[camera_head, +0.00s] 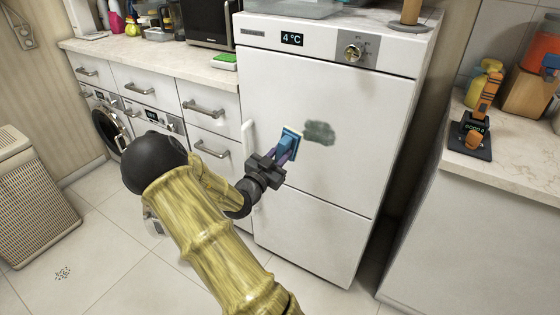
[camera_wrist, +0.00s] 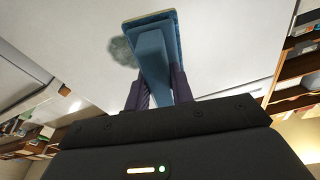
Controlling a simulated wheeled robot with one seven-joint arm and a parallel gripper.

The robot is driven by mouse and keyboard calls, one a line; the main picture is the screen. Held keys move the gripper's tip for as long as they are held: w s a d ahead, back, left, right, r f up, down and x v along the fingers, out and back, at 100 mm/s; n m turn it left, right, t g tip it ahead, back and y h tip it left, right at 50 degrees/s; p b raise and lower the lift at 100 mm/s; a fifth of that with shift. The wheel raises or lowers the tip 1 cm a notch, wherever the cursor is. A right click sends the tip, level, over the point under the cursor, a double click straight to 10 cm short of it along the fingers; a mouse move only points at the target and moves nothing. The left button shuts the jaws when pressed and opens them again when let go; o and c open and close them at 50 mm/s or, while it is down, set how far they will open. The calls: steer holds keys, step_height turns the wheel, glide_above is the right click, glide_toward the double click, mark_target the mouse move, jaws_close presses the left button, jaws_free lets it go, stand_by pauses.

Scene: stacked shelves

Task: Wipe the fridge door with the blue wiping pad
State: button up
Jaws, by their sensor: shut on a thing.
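The white fridge door (camera_head: 345,130) has a dark grey-green smudge (camera_head: 319,132) near its middle. The blue wiping pad (camera_head: 290,144) is in my gripper (camera_head: 281,157), just left of the smudge. My gripper is shut on the pad's blue handle. In the wrist view, the pad (camera_wrist: 152,60) stands out from between the fingers (camera_wrist: 160,92), with its face toward the door. The smudge (camera_wrist: 122,50) shows beside the pad there, partly hidden by it. I cannot tell whether the pad touches the door.
The fridge handle (camera_head: 248,142) stands out at the door's left edge. White drawers (camera_head: 213,105) and a counter lie to the left. A counter (camera_head: 510,170) with a black-and-orange device (camera_head: 475,130) stands to the right. A slatted bin (camera_head: 35,200) is at far left.

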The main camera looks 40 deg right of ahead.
steer(key=shift+d, duration=0.15)
steer(key=shift+f+x, duration=0.2)
steer(key=shift+x, duration=1.25)
steer(key=shift+f+x, duration=0.2)
steer(key=shift+x, duration=1.2)
steer(key=shift+b+x, duration=0.3)
steer(key=shift+x, duration=0.65)
steer(key=shift+w+f, duration=0.1)
steer(key=shift+s+d+b, duration=0.2)
steer(key=shift+s, duration=0.4)
steer(key=shift+s+d+b, duration=0.15)
steer(key=shift+s+d, duration=0.05)
steer(key=shift+s, duration=0.4)
steer(key=shift+s+d+b, duration=0.2)
steer(key=shift+s+d, duration=0.05)
steer(key=shift+s, duration=0.4)
steer(key=shift+s+d+b, duration=0.2)
steer(key=shift+s+d, duration=0.1)
steer(key=shift+s, duration=0.3)
steer(key=shift+s+d+b, duration=0.25)
steer(key=shift+s+d, duration=0.05)
steer(key=shift+s, duration=0.3)
steer(key=shift+s+d+b, duration=0.2)
steer(key=shift+s+d, duration=0.1)
steer(key=shift+s, duration=0.3)
